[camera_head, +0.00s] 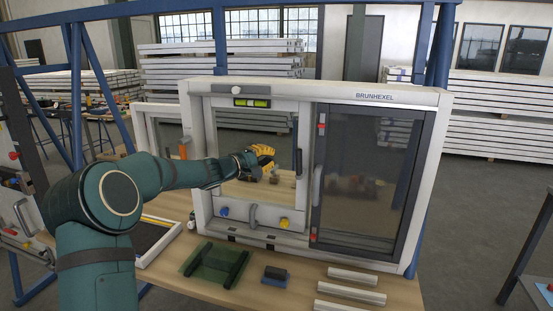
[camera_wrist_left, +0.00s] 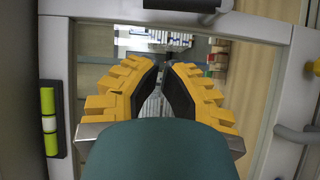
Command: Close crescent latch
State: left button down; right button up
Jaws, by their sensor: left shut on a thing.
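My left gripper (camera_head: 264,157) has yellow fingers and is in front of the glass of the left window panel (camera_head: 208,135). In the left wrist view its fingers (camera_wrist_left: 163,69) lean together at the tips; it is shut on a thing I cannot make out. A grey upright handle (camera_head: 299,161) is on the panel's right side, right of the gripper and apart from it. It shows as a dark piece at the top of the left wrist view (camera_wrist_left: 180,4). I cannot tell surely which part is the crescent latch. My right gripper is not in view.
The white frame (camera_head: 330,91) stands on a wooden table (camera_head: 215,287). A green level (camera_head: 252,103), a curved grey handle (camera_head: 253,216), a blue knob (camera_head: 224,211) and a yellow knob (camera_head: 284,222) are on it. A green tray (camera_head: 216,263) and white bars (camera_head: 353,276) lie in front.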

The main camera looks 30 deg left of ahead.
pick_arm(q)
jog(key=v, duration=0.8)
jog(key=shift+d, duration=0.35)
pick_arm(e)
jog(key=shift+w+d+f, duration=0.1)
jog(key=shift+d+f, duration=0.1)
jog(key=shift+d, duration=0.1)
pick_arm(q)
jog(key=shift+s+f, duration=0.1)
jog(key=shift+f, duration=0.05)
